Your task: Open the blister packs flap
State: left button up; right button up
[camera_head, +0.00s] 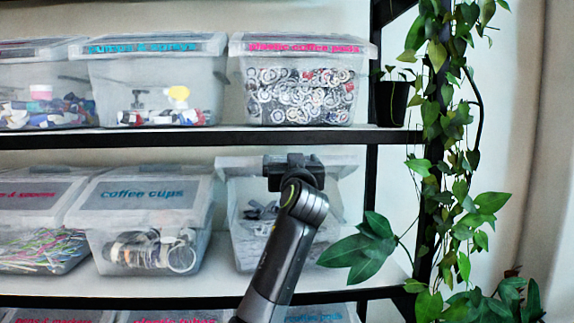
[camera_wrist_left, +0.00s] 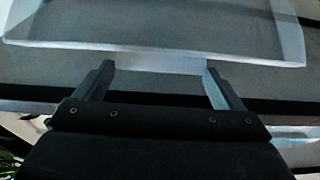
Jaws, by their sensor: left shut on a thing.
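A clear bin (camera_head: 245,225) stands on the middle shelf, right of the coffee cups bin, with small dark and pale items inside. Its label is not readable, so I cannot confirm that it holds blister packs. Its pale flap (camera_head: 237,162) spans the top front; its exact angle is hard to tell. My left gripper (camera_head: 292,160) is at the middle of this flap, and its arm hides part of the bin front. In the left wrist view the gripper (camera_wrist_left: 159,68) is shut on the flap's tab (camera_wrist_left: 160,61), one finger on each side. My right gripper is not in view.
The coffee cups bin (camera_head: 150,210) stands close on the left. The upper shelf (camera_head: 200,137) with the plastic coffee pods bin (camera_head: 300,85) is just above the gripper. A black post (camera_head: 372,185) and hanging plant (camera_head: 365,250) border the right.

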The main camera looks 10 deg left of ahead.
pick_arm(q)
jog(key=shift+w+a+r+g+p, duration=0.1)
jog(key=shift+r+g+p, duration=0.05)
jog(key=shift+r+p, duration=0.4)
jog(key=shift+w+r+g+p, duration=0.15)
jog(key=shift+r+p, duration=0.2)
jog(key=shift+r, duration=0.3)
jog(key=shift+w+f, duration=0.1)
jog(key=o, duration=1.1)
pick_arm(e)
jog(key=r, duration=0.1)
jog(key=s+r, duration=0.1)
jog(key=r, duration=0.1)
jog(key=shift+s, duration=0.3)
